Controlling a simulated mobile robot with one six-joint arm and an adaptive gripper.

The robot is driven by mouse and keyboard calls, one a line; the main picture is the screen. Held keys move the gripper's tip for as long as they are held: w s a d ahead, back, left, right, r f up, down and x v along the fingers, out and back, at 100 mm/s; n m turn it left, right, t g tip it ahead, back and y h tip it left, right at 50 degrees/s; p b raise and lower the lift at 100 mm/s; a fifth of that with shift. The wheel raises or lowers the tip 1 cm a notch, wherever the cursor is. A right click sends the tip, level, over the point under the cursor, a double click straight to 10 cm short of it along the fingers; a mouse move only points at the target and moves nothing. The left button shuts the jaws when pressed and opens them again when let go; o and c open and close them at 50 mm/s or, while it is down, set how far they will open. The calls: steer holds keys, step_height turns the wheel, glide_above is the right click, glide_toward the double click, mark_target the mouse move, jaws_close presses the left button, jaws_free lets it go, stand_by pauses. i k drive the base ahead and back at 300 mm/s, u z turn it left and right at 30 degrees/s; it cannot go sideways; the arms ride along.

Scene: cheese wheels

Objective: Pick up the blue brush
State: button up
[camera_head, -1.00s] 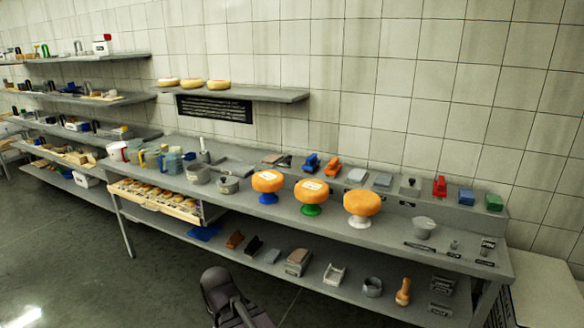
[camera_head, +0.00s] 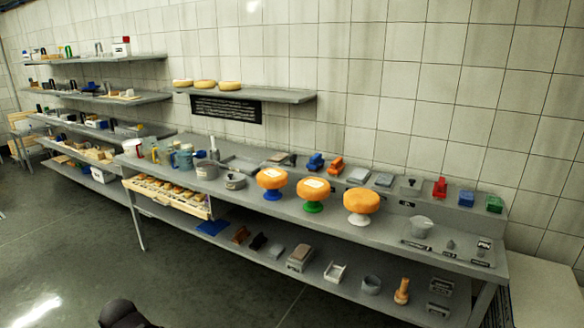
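A blue brush-like item (camera_head: 316,161) lies on the grey worktop towards the wall, right beside an orange one of similar shape (camera_head: 336,166). Its bristles are too small to make out. A second blue item (camera_head: 466,198), block-shaped, sits further right at the back of the worktop between a red item (camera_head: 440,187) and a green one (camera_head: 494,204). I cannot tell for sure which blue item is the brush. Only a dark rounded part of my arm shows at the bottom left, well away from the worktop. My gripper's fingers are not visible.
Orange cheese wheels on blue, green and white stands (camera_head: 361,200) occupy the worktop's front middle. Pots and jugs crowd its left. The lower shelf (camera_head: 330,289) holds more tools. A wall shelf (camera_head: 290,96) hangs above. The floor (camera_head: 70,255) in front is clear.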

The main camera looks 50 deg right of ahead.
mark_target(316, 162)
steer(key=u, duration=0.3)
steer(key=i, duration=2.45)
steer(key=z, duration=1.2)
